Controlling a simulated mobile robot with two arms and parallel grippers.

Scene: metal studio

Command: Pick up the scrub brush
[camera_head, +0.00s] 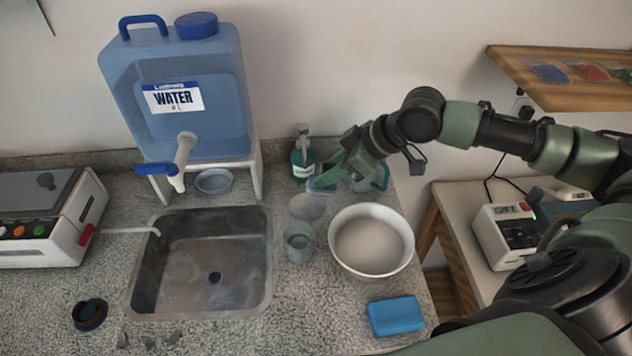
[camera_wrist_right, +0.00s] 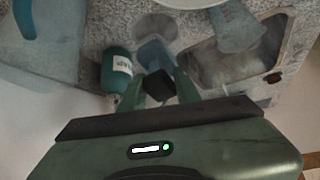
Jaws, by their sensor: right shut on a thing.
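My right gripper (camera_head: 338,178) reaches down to the back of the counter, just right of the green soap bottle. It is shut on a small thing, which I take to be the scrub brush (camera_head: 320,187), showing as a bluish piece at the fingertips. In the right wrist view a dark block (camera_wrist_right: 159,86) sits between the fingers of the right gripper (camera_wrist_right: 160,90), with a blue-grey part (camera_wrist_right: 154,55) beyond it. The fingers hide much of the held thing, and I cannot tell whether it is clear of the counter. My left gripper is not in view.
The soap bottle (camera_head: 302,160) stands close left of the gripper; a teal-edged item (camera_head: 380,177) lies right. A white bowl (camera_head: 409,263), cups (camera_head: 298,247), a blue sponge (camera_head: 396,316) and the sink (camera_head: 256,300) are nearer. A water tank (camera_head: 220,125) stands left.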

